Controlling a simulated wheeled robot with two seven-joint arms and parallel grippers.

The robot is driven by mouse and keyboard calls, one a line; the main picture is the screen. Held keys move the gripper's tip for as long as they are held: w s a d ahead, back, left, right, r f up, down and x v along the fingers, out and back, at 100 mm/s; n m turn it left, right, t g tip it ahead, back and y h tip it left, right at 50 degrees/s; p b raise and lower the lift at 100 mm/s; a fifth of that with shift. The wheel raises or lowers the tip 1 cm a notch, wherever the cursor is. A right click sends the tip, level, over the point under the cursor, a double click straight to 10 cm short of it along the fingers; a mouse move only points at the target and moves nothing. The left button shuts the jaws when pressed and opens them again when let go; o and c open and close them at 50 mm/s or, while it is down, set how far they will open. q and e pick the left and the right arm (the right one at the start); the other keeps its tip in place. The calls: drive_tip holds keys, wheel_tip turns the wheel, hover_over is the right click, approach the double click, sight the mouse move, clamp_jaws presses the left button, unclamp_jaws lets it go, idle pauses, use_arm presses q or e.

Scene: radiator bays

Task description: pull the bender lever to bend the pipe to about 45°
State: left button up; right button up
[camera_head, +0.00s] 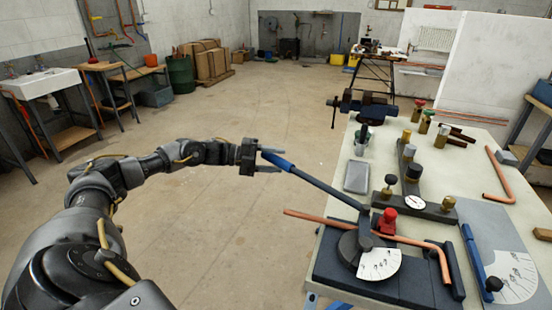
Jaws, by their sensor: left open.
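The pipe bender (356,250) sits at the near left end of the bench, with a dark round former and a white degree scale (380,264). Its lever (325,187) slants up and left over the bench edge and ends in a blue grip (279,161). A copper pipe (335,221) lies through the bender; its right end turns down in a bend near the bench front. My left gripper (270,160) is open, with its fingers at the blue grip's end; I cannot tell whether they touch it. My right gripper is not in view.
The bench (462,180) holds a gauge manifold (414,200), a red knob (387,220), a vice (368,106), a bent copper pipe (497,173) and a blue-armed protractor (512,277). The floor left of the bench is clear. A sink (42,82) stands far left.

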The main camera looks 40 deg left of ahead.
use_arm(q)
drive_tip(key=shift+w+d, duration=0.25)
drive_tip(key=shift+d, duration=0.1)
drive_tip(key=shift+c, duration=0.3)
clamp_jaws()
